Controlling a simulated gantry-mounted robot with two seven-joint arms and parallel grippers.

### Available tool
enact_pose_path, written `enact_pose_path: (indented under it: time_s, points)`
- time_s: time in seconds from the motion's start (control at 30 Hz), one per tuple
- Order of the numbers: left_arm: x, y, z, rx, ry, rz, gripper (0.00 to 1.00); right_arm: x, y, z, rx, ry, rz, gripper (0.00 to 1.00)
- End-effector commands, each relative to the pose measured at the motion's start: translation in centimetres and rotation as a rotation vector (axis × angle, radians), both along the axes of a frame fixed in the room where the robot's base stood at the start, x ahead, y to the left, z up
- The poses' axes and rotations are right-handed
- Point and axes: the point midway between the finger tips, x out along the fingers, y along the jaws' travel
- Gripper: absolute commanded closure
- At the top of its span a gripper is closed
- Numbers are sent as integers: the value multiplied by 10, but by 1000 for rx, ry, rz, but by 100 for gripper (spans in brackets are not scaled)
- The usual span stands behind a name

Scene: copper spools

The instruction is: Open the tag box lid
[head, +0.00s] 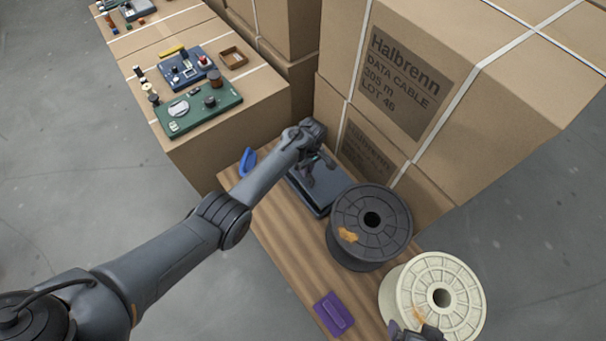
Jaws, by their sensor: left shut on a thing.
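The tag box appears to be the dark blue-grey box (342,184) on the wooden bench top, just behind the black spool. My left gripper (309,176) reaches over it from the left and is shut on its lid, as far as I can see. The gripper and wrist cover part of the box, and I cannot tell how far the lid is raised. A part of my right gripper (414,333) shows at the bottom edge, in front of the cream spool; its fingers are too cut off to read.
A black spool (347,213) and a cream spool (470,297) stand on the bench (285,262). A purple block (334,314) lies in front, a blue item (248,161) at the far left edge. Tall cartons (480,120) rise close behind the box.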

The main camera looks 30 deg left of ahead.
Motion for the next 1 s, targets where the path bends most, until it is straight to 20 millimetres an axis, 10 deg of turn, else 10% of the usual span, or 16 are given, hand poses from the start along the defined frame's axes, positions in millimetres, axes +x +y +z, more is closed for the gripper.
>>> enact_pose_path:
  time_s: [1.0]
  points:
    - [42,-20,38,35,71,-2,100,0,-1,-50,-6,0,4,0]
